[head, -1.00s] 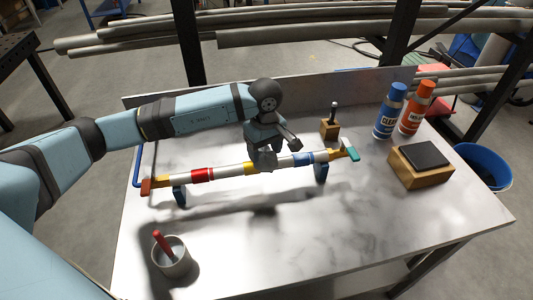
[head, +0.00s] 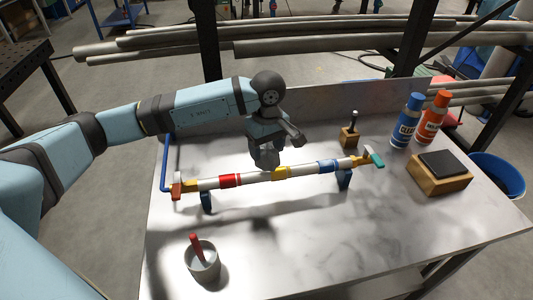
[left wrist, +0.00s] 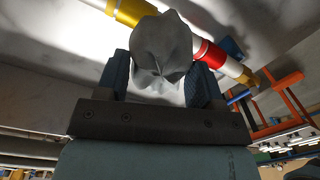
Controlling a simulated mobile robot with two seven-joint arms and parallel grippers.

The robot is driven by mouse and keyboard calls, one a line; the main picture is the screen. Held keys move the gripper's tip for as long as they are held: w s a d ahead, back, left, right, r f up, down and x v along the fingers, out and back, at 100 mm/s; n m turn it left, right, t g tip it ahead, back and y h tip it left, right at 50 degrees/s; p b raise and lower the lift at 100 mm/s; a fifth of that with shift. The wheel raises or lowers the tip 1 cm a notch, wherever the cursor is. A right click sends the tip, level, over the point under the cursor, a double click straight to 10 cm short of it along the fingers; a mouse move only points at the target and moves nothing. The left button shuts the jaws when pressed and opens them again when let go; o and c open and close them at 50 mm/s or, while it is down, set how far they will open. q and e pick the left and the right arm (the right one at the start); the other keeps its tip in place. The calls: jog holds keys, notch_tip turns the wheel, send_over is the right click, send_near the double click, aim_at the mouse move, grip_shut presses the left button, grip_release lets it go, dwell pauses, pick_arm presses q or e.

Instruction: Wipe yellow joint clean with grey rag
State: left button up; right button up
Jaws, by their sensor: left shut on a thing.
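A white pipe (head: 258,178) lies level on two blue stands, with a red band (head: 231,180), a yellow joint (head: 281,172) and a blue band (head: 328,166). My left gripper (head: 264,152) is shut on a grey rag (head: 268,160), just left of the yellow joint, over the white stretch towards the red band. In the left wrist view the bunched rag (left wrist: 162,48) sits between the fingers, with the yellow joint (left wrist: 128,10) on one side and the red band (left wrist: 212,53) on the other. Whether the rag touches the pipe is unclear. My right gripper is not in view.
A cup (head: 203,264) with a red-handled tool stands at the front left. A blue bottle (head: 406,122), an orange bottle (head: 432,118), a wooden block with dark top (head: 440,172) and a small wooden stand (head: 349,138) are at the right.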

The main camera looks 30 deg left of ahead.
pick_arm(q)
jog(key=shift+s+a+r+p, duration=0.15)
jog(key=shift+r+p, duration=0.35)
jog(key=shift+r, duration=1.35)
